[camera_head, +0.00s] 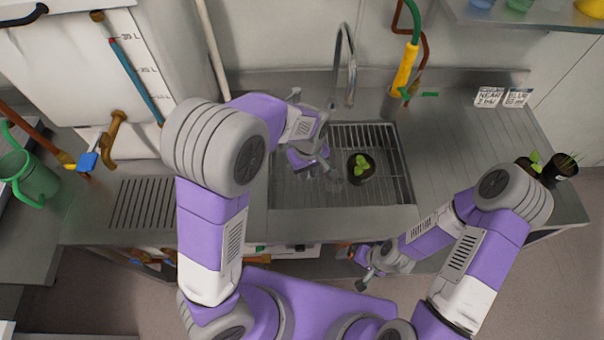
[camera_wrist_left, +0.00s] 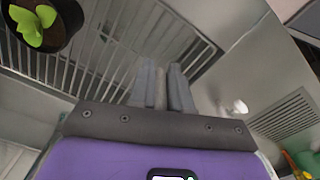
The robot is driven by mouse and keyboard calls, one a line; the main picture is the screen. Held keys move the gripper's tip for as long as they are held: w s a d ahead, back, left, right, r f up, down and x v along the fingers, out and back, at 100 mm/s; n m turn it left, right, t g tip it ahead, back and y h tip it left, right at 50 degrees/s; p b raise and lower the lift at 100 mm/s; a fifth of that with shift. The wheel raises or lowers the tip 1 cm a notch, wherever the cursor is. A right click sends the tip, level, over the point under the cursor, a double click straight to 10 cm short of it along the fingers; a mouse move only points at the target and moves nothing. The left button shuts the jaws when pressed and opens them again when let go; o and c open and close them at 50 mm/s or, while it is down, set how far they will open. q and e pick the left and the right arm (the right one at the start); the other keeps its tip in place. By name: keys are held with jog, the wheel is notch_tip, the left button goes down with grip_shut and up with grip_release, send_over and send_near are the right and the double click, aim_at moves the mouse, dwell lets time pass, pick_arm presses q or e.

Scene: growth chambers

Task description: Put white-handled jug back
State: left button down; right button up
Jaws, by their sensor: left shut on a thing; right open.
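My left gripper (camera_head: 322,168) is over the sink, left of a potted plant. In the left wrist view its fingers (camera_wrist_left: 165,88) are closed on a narrow pale grey piece, which I take to be the handle of the white-handled jug (camera_wrist_left: 162,92). The jug's body is hard to make out; a faint greyish, see-through shape shows by the fingertips in the head view. A small white rounded thing (camera_wrist_left: 239,107) shows right of the fingers; I cannot tell what it is. My right gripper (camera_head: 364,272) is open and empty, low in front of the counter.
The potted plant (camera_head: 360,170) stands on the sink rack (camera_head: 398,165). A tap (camera_head: 347,60) rises behind the sink. Two dark pots (camera_head: 563,167) stand at the counter's right end, two cards (camera_head: 490,98) at its back. A green jug (camera_head: 35,180) is far left.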

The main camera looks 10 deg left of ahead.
pick_arm(q)
jog(key=f, duration=0.4)
jog(key=f+b, duration=0.1)
jog(key=f, duration=0.4)
jog(key=shift+s, duration=0.2)
jog(key=shift+w+f, duration=0.1)
jog(key=shift+f, duration=0.05)
jog(key=shift+f+b, duration=0.15)
jog(key=shift+b, duration=0.2)
jog(key=c, duration=1.1)
grip_release()
